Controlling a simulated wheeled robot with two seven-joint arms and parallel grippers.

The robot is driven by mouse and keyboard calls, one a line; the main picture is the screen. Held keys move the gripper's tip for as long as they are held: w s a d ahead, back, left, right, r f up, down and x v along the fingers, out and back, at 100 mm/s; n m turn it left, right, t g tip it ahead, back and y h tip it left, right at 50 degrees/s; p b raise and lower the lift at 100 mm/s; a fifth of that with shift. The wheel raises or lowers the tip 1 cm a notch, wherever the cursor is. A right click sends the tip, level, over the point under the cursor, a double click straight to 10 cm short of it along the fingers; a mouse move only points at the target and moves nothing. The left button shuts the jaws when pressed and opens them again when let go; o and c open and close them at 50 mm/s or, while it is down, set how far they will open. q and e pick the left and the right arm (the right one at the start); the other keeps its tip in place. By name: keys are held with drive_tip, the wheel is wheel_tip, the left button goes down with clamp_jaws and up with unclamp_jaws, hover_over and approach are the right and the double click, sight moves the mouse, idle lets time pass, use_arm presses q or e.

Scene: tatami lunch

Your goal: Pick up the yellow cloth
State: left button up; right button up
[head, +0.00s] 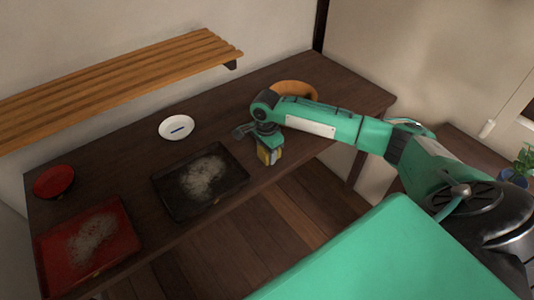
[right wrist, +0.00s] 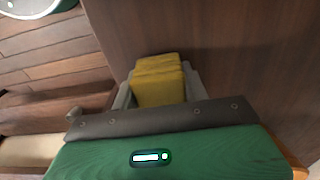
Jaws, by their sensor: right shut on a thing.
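The yellow cloth (right wrist: 158,80) is a folded, thick yellow block in the right wrist view. It sits between the two grey fingers of my right gripper (right wrist: 160,92), which is shut on it. In the head view the right gripper (head: 268,152) points down at the front edge of the dark table, with a little of the yellow cloth (head: 264,156) showing at its fingers. I cannot tell whether the cloth touches the table. My left gripper is not in view.
A black tray (head: 169,202) with pale residue lies left of the gripper. Farther left are a red tray (head: 132,246) and a red bowl (head: 54,180). A white dish (head: 176,117) and an orange-brown bowl (head: 306,88) stand farther back. A slatted shelf (head: 120,75) hangs on the wall above.

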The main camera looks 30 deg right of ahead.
wheel_tip(320, 180, up, 19)
drive_tip(key=shift+r, duration=0.15)
drive_tip(key=shift+o, duration=0.9)
drive_tip(key=shift+c, duration=0.4)
